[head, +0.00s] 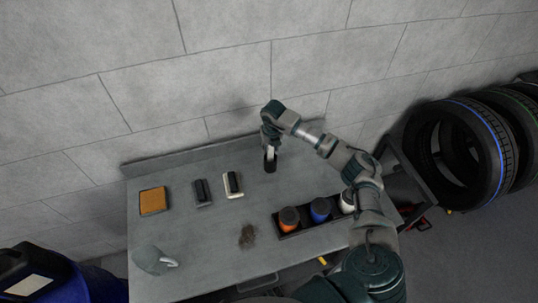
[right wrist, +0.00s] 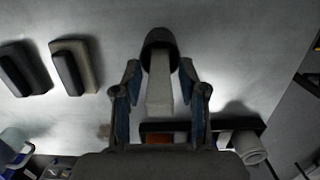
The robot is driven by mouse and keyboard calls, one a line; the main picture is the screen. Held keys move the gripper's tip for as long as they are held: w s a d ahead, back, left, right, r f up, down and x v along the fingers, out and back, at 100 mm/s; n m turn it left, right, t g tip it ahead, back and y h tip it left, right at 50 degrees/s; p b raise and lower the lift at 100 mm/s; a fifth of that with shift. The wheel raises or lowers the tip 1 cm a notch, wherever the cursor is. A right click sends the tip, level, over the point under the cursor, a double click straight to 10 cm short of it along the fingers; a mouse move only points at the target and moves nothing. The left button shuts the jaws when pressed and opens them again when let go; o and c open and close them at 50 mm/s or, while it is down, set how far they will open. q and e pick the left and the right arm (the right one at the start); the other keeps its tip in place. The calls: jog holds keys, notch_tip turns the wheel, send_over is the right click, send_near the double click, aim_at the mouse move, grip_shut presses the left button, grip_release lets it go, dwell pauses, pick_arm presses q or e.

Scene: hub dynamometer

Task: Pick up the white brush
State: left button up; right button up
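A white upright handle with a dark round end, which looks like the white brush (right wrist: 160,92), stands between the fingers of my right gripper (right wrist: 161,72) in the right wrist view. The fingers are spread, with a gap on each side of the handle. In the head view, my right gripper (head: 270,148) points down at the back of the table. The dark end of the brush (head: 270,166) shows just below it; the rest is partly hidden by the gripper. My left gripper is not in view.
On the grey table (head: 195,240) lie an orange sponge (head: 153,201), a dark block (head: 202,193) and a pale-based block with a dark top (head: 233,184). A black tray (head: 284,228) holds several capped bottles. A mug (head: 150,260) stands front left. Tyres (head: 465,150) are at right.

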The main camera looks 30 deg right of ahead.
jog(key=shift+a, duration=0.1)
grip_shut()
jog(key=shift+r, duration=0.25)
notch_tip(320, 180, up, 10)
jog(key=shift+f+b, duration=0.2)
jog(key=shift+b, duration=0.2)
